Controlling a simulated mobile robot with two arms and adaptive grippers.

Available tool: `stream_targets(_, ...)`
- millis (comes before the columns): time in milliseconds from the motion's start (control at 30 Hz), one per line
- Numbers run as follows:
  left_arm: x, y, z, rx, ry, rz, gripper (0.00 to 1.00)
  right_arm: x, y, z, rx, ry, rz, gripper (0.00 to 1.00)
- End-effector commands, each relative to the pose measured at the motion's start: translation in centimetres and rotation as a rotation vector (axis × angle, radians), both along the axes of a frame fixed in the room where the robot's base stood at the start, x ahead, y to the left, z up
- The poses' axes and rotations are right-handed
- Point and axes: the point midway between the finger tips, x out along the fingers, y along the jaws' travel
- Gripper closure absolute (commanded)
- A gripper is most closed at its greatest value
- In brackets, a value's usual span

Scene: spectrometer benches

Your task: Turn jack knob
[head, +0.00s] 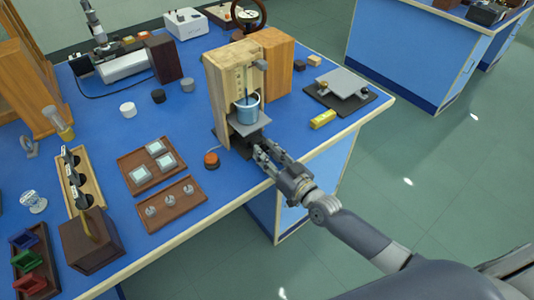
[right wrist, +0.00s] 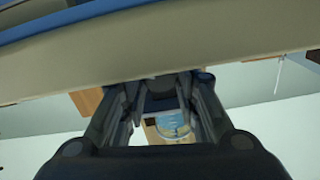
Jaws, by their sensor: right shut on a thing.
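The lab jack (head: 238,128) stands in a wooden housing near the bench's front right edge, with a grey top plate above a dark base. A blue beaker (head: 246,111) sits on the plate, with a thin rod reaching into it. My right gripper (head: 266,155) reaches in from the right at the jack's front, low, beside the base. It is shut on the jack knob, which its fingers mostly hide in the head view. In the right wrist view a dark knob-like piece (right wrist: 160,88) shows between the fingers. My left gripper is out of view.
An orange-topped button (head: 211,160) sits just left of the jack. Wooden trays (head: 166,205) with small samples lie further left. A yellow block (head: 323,119) and a second low grey-plated stand (head: 343,83) are to the right, near the bench edge.

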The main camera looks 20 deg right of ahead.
Motion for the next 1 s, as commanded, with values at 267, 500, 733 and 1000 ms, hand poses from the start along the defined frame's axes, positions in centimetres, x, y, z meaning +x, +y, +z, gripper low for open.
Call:
stream_targets(267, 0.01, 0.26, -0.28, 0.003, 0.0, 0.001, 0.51, 0.0, 0.0, -0.04, 0.142, 0.052, 0.0, 0.95)
stream_targets(500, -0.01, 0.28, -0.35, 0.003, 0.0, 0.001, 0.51, 0.01, -0.03, -0.02, 0.196, 0.071, 0.0, 0.95)
stream_targets(733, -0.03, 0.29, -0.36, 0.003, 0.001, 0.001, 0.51, 0.01, -0.03, 0.0, 0.205, 0.074, 0.0, 0.95)
stream_targets(1000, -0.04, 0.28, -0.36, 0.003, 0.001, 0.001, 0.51, 0.01, -0.03, 0.0, 0.204, 0.074, 0.0, 0.53)
